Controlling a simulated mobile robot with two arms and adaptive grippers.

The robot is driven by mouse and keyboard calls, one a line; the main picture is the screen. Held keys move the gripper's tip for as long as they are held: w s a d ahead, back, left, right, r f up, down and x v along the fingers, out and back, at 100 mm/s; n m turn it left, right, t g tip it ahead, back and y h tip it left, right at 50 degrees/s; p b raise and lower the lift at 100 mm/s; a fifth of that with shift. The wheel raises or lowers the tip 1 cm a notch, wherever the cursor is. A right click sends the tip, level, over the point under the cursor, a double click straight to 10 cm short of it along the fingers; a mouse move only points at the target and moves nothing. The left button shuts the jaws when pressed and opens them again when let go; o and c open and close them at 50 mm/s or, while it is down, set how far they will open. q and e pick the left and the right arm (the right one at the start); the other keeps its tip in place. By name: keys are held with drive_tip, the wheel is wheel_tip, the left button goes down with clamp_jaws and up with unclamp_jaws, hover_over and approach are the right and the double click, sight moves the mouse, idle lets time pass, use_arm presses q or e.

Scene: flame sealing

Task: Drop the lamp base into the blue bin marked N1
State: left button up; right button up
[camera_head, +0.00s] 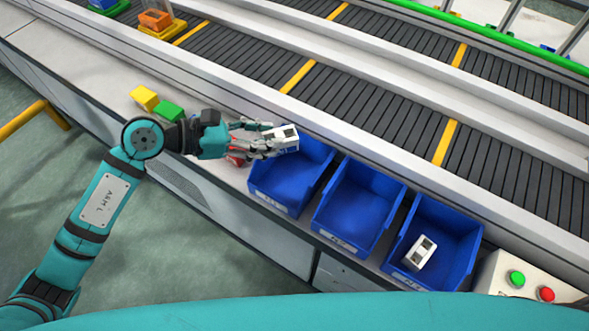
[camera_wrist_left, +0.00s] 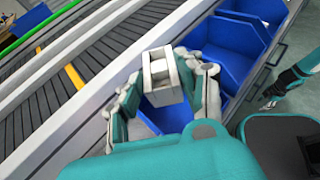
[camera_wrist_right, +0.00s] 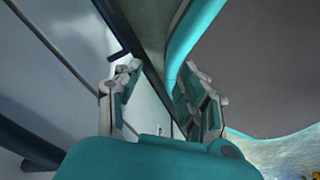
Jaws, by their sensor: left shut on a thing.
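My left gripper (camera_head: 268,142) is shut on a white block-like piece with square openings (camera_head: 284,136), which I take for the lamp base. It also shows between the fingers in the left wrist view (camera_wrist_left: 162,78). The gripper holds it above the back left part of the leftmost blue bin (camera_head: 275,197). A middle blue bin (camera_head: 352,210) looks empty. The right blue bin (camera_head: 453,240) holds a similar white piece (camera_head: 420,252). The bins' front labels are too small to read. My right gripper (camera_wrist_right: 160,92) shows only in its wrist view, fingers apart and empty.
A yellow block (camera_head: 144,97) and a green block (camera_head: 169,111) lie left on the ledge. A red thing (camera_head: 237,159) is partly hidden beneath the left gripper. A conveyor (camera_head: 350,95) runs behind the bins. A button box (camera_head: 520,280) stands at the right.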

use_arm(q)
drive_tip(key=shift+s+d+f+b, duration=0.25)
drive_tip(key=shift+s+f+b, duration=0.1)
drive_tip(key=shift+f+b, duration=0.3)
wheel_tip(320, 180, down, 4)
drive_tip(key=shift+w+f+b, duration=0.1)
drive_tip(key=shift+w+b, duration=0.05)
drive_tip(key=shift+b, duration=1)
drive_tip(key=shift+f, duration=0.2)
use_arm(e)
drive_tip(key=f, duration=0.1)
drive_tip(key=s+f, duration=0.1)
drive_tip(key=f, duration=0.2)
drive_tip(key=shift+s, duration=0.35)
use_arm(q)
drive_tip(key=o, duration=1.3)
drive_tip(key=shift+c, duration=0.2)
use_arm(e)
drive_tip(key=shift+s, duration=0.6)
drive_tip(key=shift+d, duration=0.15)
use_arm(q)
drive_tip(key=v, duration=1.2)
use_arm(e)
drive_tip(key=shift+w, duration=0.2)
